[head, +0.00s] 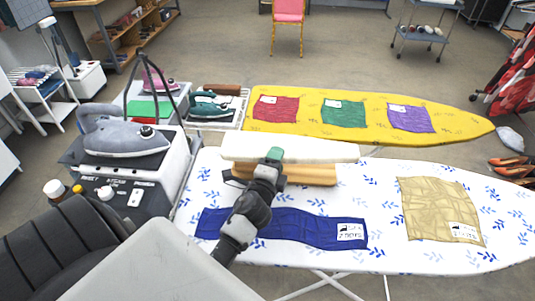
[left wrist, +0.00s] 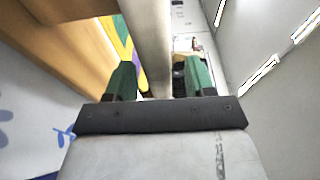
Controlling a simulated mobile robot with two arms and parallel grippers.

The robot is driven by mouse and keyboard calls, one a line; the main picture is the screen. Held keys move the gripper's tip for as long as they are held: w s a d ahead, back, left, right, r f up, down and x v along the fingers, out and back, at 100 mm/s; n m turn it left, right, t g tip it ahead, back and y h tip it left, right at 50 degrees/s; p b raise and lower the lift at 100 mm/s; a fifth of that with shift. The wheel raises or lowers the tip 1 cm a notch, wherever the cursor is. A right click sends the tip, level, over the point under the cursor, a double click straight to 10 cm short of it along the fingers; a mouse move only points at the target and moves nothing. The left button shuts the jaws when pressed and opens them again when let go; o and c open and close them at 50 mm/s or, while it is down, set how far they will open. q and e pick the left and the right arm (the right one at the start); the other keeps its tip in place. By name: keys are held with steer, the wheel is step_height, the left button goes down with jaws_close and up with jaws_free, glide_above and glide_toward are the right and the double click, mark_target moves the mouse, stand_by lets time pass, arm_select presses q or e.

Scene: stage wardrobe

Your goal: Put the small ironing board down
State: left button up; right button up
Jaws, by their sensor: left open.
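The small ironing board has a long cream pad (head: 320,151) over a wooden base (head: 300,174). It is above the near end of the large white ironing board with blue leaves (head: 380,181), and its base appears to rest there; the contact is partly hidden by my arm. My left gripper (head: 273,156) is at the small board's near side. In the left wrist view, the open green fingers (left wrist: 158,82) stand on either side of the pale pad edge (left wrist: 148,35), with the wooden base (left wrist: 72,50) to the left. My right gripper is not in view.
A dark blue cloth (head: 290,229) and a tan cloth (head: 438,209) lie on the white board. A grey iron (head: 125,135) stands on a steam station at left. Behind is a yellow ironing board (head: 455,121) with red, green and purple cloths.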

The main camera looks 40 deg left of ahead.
arm_select(q)
steer(key=b+v, duration=0.2)
steer(key=v, duration=0.6)
steer(key=shift+s+d+f, duration=0.1)
steer(key=shift+s, duration=0.25)
steer(key=shift+s+d, duration=0.2)
steer(key=shift+s, duration=0.4)
